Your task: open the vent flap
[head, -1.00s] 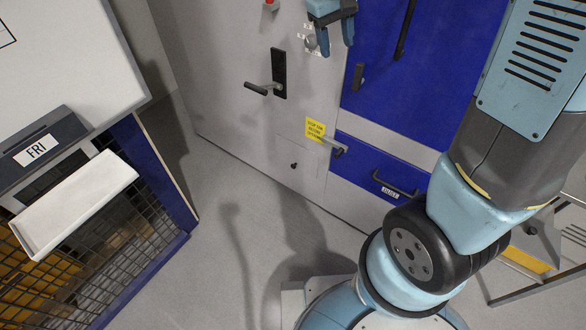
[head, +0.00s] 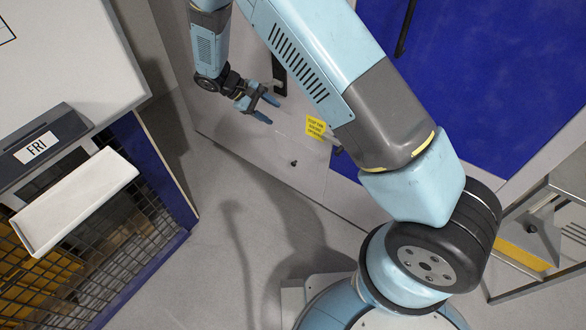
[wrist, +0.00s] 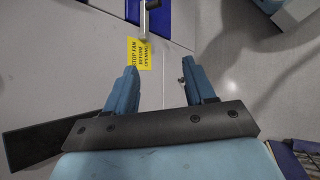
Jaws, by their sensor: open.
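The vent flap (head: 308,178) appears to be the pale grey panel low on the grey wall. A yellow label (head: 315,127) reading "STOP FAN BEFORE OPENING" is at its top; it also shows in the wrist view (wrist: 138,54). A small dark knob (head: 293,162) sits on the panel below the label. A grey lever (wrist: 146,24) stands beside the label; my arm mostly hides it in the head view. My gripper (head: 272,109) is open and empty, up and left of the label. In the wrist view its fingers (wrist: 161,72) point toward the label area. The panel looks closed.
A black door-handle plate (head: 279,75) is close behind my gripper. A blue panel (head: 470,80) fills the right. A white cabinet (head: 65,60) with a "FRI" label and a white tray (head: 75,203) stand left. The floor (head: 215,260) between is clear.

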